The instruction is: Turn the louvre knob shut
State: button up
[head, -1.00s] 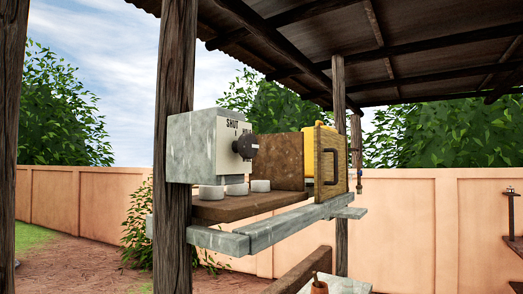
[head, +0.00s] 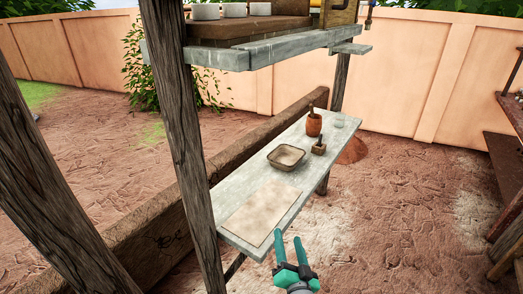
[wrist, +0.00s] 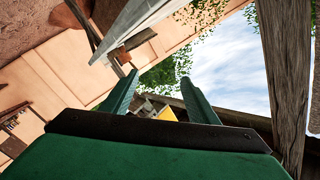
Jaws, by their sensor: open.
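The louvre knob is not in the head view now; only the lower part of the shelf (head: 250,55) that carries its box shows at the top edge. In the wrist view a small yellow piece (wrist: 166,115) and some grey parts show between my fingers, too small and partly hidden for me to make out a knob. My gripper (head: 289,240) has green fingers and is open and empty. It is low in the head view, in front of the workbench's near end and well below the shelf. The fingers also show spread in the wrist view (wrist: 159,80).
A grey bench (head: 232,195) holds a pale mat (head: 260,213), a shallow bowl (head: 286,157), an orange pot (head: 314,125), a small block (head: 319,149) and a glass (head: 339,121). A wooden post (head: 180,130) stands left of the bench. Bare ground is open at right.

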jog(key=w+d+r+n+y, duration=0.2)
jog(key=w+r+y, duration=0.1)
jog(key=r, duration=1)
jog(key=w+d+r+n+y, duration=0.2)
jog(key=w+r+y, duration=0.1)
jog(key=r, duration=1)
jog(key=w+d+r+n+y, duration=0.2)
jog(key=w+r+y, duration=0.1)
jog(key=r, duration=1)
jog(key=s+a+r+n+g+y, duration=0.1)
jog(key=s+r+n+g+y, duration=0.2)
jog(key=r, duration=0.7)
jog(key=s+r+n+y, duration=0.1)
jog(key=s+r+n, duration=0.3)
jog(key=r, duration=0.6)
jog(key=s+a+r+n+g, duration=0.4)
jog(key=s+a+r, duration=0.1)
jog(key=s+r, duration=0.8)
jog(key=x, duration=1)
jog(key=shift+a+y, duration=0.3)
jog(key=shift+s, duration=0.1)
jog(key=shift+c, duration=0.2)
jog(key=c, duration=1)
